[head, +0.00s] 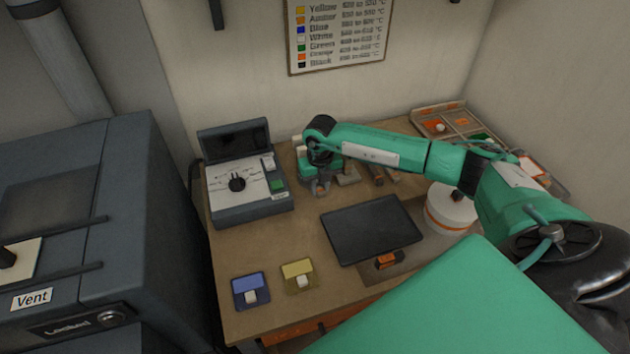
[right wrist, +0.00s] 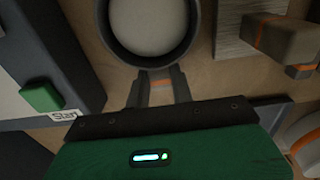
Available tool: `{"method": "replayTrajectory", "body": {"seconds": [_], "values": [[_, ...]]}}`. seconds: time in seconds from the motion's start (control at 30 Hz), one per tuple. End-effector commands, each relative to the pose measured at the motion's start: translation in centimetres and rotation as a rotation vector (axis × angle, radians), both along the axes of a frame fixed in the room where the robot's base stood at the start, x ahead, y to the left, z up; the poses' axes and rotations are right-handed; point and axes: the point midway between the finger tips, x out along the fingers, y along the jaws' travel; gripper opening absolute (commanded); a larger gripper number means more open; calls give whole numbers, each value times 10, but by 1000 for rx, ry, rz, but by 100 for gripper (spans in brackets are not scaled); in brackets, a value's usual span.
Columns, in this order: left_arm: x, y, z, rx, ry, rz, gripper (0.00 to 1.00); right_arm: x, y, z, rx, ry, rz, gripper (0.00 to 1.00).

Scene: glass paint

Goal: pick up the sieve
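The sieve (right wrist: 150,25) shows at the top of the right wrist view as a round pale bowl with a dark rim, cut off by the frame edge. In the head view my right gripper (head: 320,185) points down over the back of the table, beside the control box, and I cannot make out the sieve clearly there. My left gripper is not in view.
A control box (head: 245,184) with dial and green button stands left of the gripper. A white round container (head: 450,210) and a compartment tray (head: 443,124) are right. A kiln (head: 80,220) stands left.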

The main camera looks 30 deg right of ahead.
Motion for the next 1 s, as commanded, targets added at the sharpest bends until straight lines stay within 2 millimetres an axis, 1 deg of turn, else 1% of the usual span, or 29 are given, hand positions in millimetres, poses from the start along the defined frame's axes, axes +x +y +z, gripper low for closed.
{"method": "replayTrajectory", "body": {"seconds": [0.03, 0.07, 0.37, 0.47, 0.57, 0.67, 0.77, 1.0], "values": [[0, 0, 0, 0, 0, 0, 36, 0, 0, 0, 0, 0, 0, 6], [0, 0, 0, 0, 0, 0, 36, 0, 0, 0, 0, 0, 0, 1], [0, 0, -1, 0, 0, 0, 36, 0, 0, 2, 1, -1, 0, 0], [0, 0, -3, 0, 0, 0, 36, 1, 0, 6, 1, -1, 0, 0], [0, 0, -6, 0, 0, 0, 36, 1, 0, 15, 1, -2, -1, 0], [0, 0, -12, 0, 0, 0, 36, 1, 0, 32, 1, -5, 1, 0], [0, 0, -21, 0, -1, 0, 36, 2, -1, 55, -1, -7, 1, 0], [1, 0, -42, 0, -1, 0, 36, 2, 0, 127, 0, -8, 0, 0]]}}
